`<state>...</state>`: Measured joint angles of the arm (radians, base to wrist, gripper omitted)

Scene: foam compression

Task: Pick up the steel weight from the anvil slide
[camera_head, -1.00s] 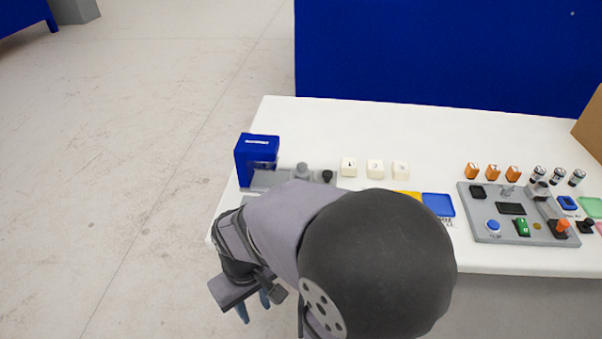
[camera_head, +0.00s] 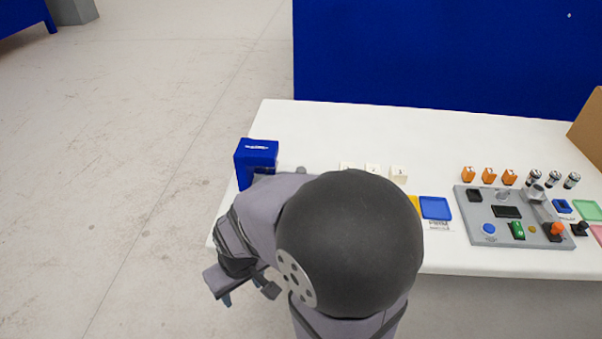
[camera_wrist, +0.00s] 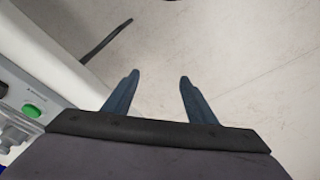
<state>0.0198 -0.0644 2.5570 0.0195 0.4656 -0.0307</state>
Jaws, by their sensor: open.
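A blue press-like housing (camera_head: 256,157) stands at the table's left end. Just right of it the top of a small grey piece (camera_head: 300,170) shows above my arm; I cannot tell whether it is the steel weight. The slide area in front of the housing is hidden behind my arm. My gripper (camera_head: 228,297) hangs beyond the table's front left edge, over the floor. In the wrist view my gripper (camera_wrist: 159,77) has its two blue-grey fingers apart, with only floor between them.
Numbered white blocks (camera_head: 399,174), partly covered by my arm, stand on the table (camera_head: 330,125). A blue tray (camera_head: 436,208) and a grey control panel (camera_head: 483,216) lie to the right. The wrist view shows a green button (camera_wrist: 32,110) at left. The table's back is clear.

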